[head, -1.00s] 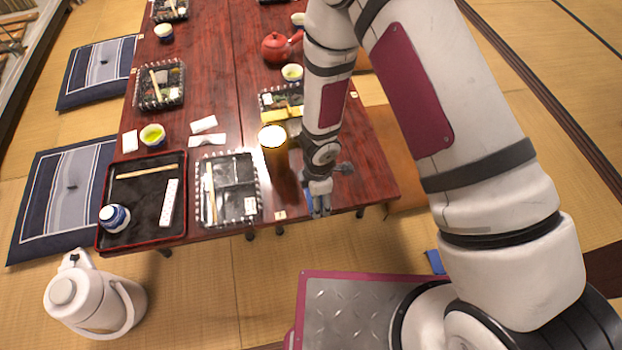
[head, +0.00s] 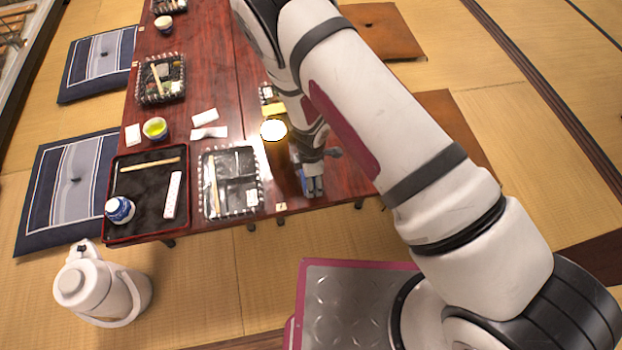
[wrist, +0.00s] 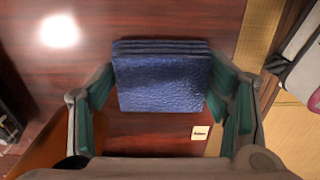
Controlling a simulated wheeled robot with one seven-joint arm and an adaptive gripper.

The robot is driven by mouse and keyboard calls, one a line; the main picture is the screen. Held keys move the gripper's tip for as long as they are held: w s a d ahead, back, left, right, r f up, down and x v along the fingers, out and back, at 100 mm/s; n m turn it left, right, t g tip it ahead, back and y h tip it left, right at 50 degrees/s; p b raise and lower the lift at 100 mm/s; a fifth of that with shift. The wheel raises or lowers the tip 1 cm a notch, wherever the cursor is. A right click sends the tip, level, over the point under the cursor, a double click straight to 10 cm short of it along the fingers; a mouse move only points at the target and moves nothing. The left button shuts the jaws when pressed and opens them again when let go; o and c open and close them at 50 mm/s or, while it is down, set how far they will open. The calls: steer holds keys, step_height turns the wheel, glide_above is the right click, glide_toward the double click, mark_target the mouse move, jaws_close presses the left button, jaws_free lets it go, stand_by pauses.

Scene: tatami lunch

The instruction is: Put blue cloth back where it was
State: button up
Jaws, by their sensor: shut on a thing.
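The blue cloth (wrist: 163,80) is a folded, textured dark-blue stack between the two fingers of my gripper (wrist: 165,92) in the wrist view. The fingers press on its left and right sides. In the head view my gripper (head: 313,187) is at the near edge of the red-brown table (head: 222,92), right of the clear-rimmed lunch tray (head: 232,208). A little blue of the cloth (head: 303,182) shows beside the fingers there. I cannot tell whether the cloth touches the tabletop.
A tall amber glass with a white top (head: 274,131) stands close behind my gripper, to its left. A small pale card (head: 281,207) lies at the table edge; it also shows in the wrist view (wrist: 200,133). A black tray (head: 147,206) and a white jug (head: 100,287) are farther left.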

steer(key=shift+f, duration=0.2)
steer(key=o, duration=1.1)
step_height(320, 180, up, 12)
steer(key=p, duration=0.4)
steer(key=shift+r+p, duration=0.15)
steer(key=shift+p, duration=0.25)
